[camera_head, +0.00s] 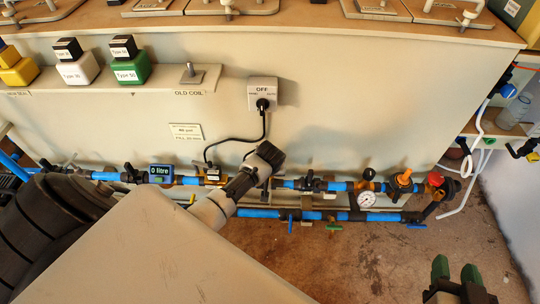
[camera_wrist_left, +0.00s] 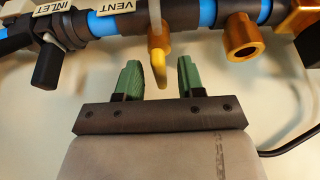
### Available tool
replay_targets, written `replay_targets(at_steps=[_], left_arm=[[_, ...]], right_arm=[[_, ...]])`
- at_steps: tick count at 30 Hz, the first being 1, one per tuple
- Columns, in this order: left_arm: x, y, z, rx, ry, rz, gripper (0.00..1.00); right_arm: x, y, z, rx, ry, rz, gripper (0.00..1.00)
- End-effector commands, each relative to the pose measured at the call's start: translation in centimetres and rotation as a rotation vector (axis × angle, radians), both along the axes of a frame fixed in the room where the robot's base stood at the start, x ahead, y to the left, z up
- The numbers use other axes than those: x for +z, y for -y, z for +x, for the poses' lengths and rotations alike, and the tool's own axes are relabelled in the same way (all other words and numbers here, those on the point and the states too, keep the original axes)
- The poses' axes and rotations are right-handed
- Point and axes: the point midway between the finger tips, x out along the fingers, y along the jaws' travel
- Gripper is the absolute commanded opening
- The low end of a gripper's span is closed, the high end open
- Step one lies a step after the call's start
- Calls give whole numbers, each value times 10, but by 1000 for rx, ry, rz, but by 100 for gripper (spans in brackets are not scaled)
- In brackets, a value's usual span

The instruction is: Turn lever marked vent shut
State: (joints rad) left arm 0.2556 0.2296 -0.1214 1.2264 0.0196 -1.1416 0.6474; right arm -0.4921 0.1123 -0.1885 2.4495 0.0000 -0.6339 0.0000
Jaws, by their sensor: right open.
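In the left wrist view, the lever (camera_wrist_left: 160,68) with a yellow end hangs from the blue and black pipe, just right of the white VENT label (camera_wrist_left: 115,8). My left gripper (camera_wrist_left: 158,75) is open, with one green finger on each side of the lever's end in the picture. Gaps show on both sides, and the depth between them is hard to judge. In the head view, I cannot make out the left fingers. My right gripper (camera_head: 456,270) is open and empty above the floor at the lower right.
A black INLET handle (camera_wrist_left: 50,62) and a brass fitting (camera_wrist_left: 241,38) flank the lever. The pipe also carries a 0 litre display (camera_head: 160,173) and a gauge (camera_head: 366,198). A black cable runs from the OFF switch box (camera_head: 263,91). Brown floor (camera_head: 375,260) is clear beside my right gripper.

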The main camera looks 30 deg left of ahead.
Motion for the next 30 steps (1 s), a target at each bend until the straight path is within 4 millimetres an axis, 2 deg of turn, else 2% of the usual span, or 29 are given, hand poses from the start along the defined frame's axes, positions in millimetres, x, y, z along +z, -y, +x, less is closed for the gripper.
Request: replay_targets(at_steps=[12, 20, 27, 30], left_arm=[[-3, -1, 1, -1, 0, 0, 38], [-3, -1, 1, -1, 0, 0, 0], [-3, -1, 1, -6, 0, 0, 0], [-2, -1, 1, -23, -1, 1, 0]], right_arm=[[6, -2, 2, 3, 47, 12, 43], [6, -2, 2, 2, 47, 12, 43], [6, -1, 2, 2, 36, 9, 43], [-1, 1, -1, -1, -21, -5, 43]])
